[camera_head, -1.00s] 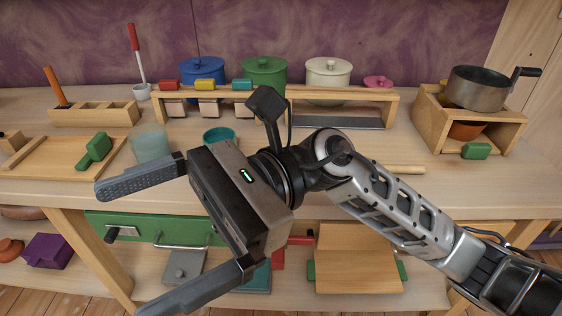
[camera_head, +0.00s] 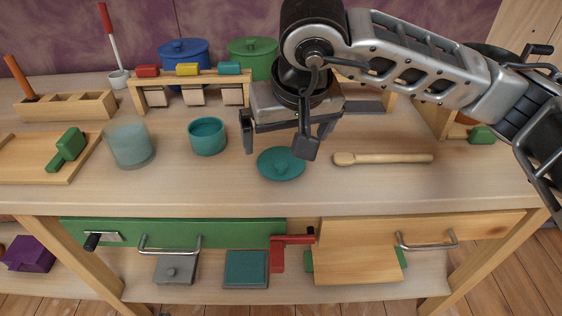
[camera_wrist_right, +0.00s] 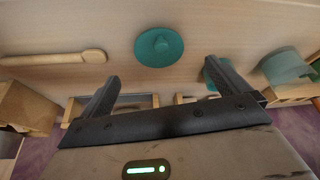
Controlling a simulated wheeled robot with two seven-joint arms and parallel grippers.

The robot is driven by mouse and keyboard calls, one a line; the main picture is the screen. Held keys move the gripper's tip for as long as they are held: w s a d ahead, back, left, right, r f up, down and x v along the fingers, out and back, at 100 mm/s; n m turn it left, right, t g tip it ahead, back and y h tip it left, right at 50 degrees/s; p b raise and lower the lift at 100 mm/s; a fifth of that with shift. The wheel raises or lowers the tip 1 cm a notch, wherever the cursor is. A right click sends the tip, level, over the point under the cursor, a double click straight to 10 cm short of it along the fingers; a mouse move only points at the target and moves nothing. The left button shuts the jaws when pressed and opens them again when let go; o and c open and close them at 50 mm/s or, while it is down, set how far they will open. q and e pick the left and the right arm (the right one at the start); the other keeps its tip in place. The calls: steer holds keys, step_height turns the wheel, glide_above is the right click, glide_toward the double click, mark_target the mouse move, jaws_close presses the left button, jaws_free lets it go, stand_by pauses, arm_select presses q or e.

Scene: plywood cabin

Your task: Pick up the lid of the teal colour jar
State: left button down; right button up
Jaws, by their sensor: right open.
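A round teal lid (camera_head: 281,164) with a small knob lies flat on the table near its front edge. A small open teal jar (camera_head: 207,137) stands to its left. My right gripper (camera_head: 287,136) is open and empty, above and just behind the lid, pointing down. In the right wrist view the lid (camera_wrist_right: 159,47) is ahead of the gap between the fingers (camera_wrist_right: 168,78), apart from both. The jar (camera_wrist_right: 217,74) is partly hidden behind one finger there. My left gripper is not in view.
A frosted glass (camera_head: 129,143) stands left of the jar. A wooden spoon (camera_head: 385,158) lies right of the lid. Behind are a wooden rack (camera_head: 190,93) with coloured blocks, a blue pot (camera_head: 183,58) and a green pot (camera_head: 252,57). A green drawer (camera_head: 215,233) is below the table edge.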

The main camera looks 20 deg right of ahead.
mark_target(281, 159)
steer(key=x, duration=0.8)
steer(key=shift+w+d+f+p, duration=0.1)
steer(key=shift+w+f+p, duration=0.1)
steer(key=shift+f+p, duration=0.1)
steer(key=c, duration=0.9)
